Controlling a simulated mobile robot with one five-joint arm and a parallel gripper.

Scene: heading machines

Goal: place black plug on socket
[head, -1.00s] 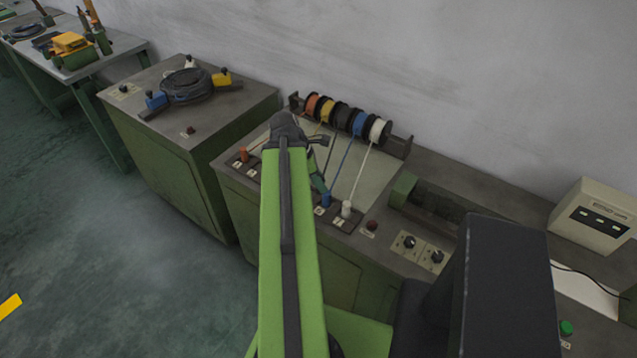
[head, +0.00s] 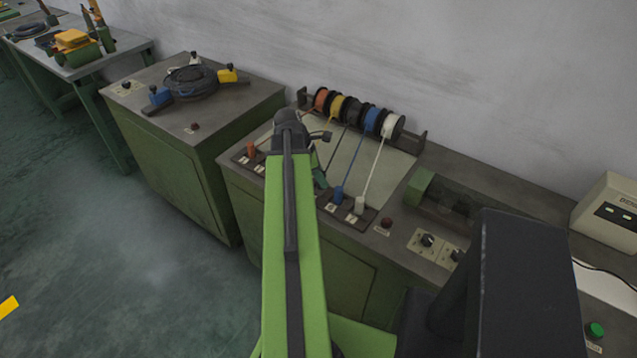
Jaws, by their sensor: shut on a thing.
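My gripper (head: 320,179) shows only in part, low beside the right edge of my green arm, over the front of the wire bench. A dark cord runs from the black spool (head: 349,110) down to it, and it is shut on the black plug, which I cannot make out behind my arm. The black plug's socket is also hidden behind my arm. The blue plug (head: 338,194) and white plug (head: 360,205) stand upright on the dark socket strip (head: 344,214) right of my gripper. The orange plug (head: 250,150) stands left of my arm.
The spool rack (head: 418,146) stands at the back of the bench, with blue and white cords stretched to their plugs. A red button (head: 386,222) and knobs (head: 428,240) lie to the right. A green cabinet (head: 170,165) with coiled cable stands left.

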